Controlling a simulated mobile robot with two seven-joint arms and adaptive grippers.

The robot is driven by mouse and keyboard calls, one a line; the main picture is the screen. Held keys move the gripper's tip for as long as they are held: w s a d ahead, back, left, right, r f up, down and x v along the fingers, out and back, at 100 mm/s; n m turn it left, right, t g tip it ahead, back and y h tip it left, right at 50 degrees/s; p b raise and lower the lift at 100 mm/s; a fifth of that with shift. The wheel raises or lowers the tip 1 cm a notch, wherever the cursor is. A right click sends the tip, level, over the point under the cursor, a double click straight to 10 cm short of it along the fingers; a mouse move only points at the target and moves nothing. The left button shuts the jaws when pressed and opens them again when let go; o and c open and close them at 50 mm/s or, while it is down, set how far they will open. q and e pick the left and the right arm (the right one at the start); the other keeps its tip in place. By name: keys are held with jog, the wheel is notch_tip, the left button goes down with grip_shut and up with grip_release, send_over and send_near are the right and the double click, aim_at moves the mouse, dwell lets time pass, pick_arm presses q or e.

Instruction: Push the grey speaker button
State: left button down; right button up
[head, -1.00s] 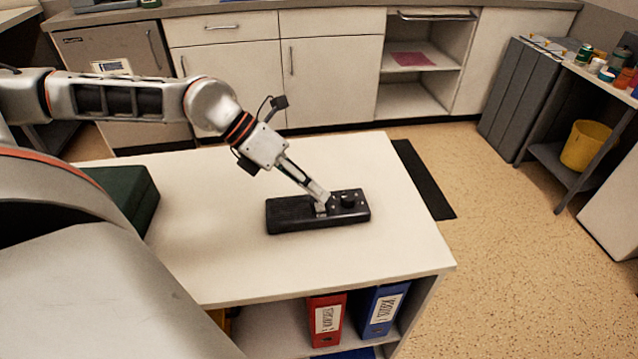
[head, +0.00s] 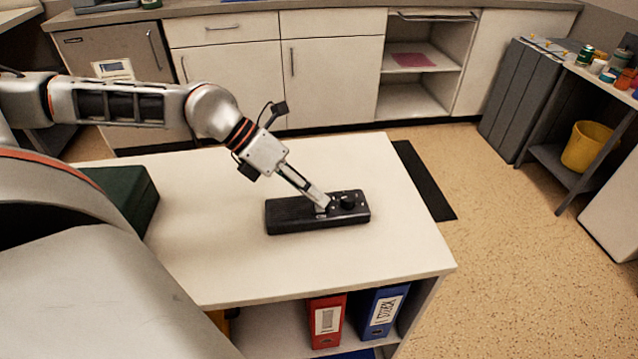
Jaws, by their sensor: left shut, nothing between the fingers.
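A black device (head: 290,214) with small controls and a dark round knob (head: 347,202) lies flat on the white table (head: 220,240). My left gripper (head: 323,207) is shut and empty, with its fingertips at the top of the device, just left of the knob. I cannot tell whether the tips touch the surface or hover just above it. The grey speaker button is not clearly made out; the fingertips cover that part of the device. My right gripper is not in view.
A dark green box (head: 125,195) stands at the table's left. Red (head: 326,322) and blue (head: 382,312) binders stand on the shelf below. The tabletop around the device is clear. A yellow bin (head: 588,147) sits far right.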

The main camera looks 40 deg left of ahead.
aim_at(316, 206)
pick_arm(q)
jog(key=shift+f, duration=0.2)
jog(key=shift+r, duration=0.8)
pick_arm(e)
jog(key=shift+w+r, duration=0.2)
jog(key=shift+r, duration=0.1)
pick_arm(q)
jog(key=shift+r+p, duration=0.45)
jog(key=shift+r, duration=2.5)
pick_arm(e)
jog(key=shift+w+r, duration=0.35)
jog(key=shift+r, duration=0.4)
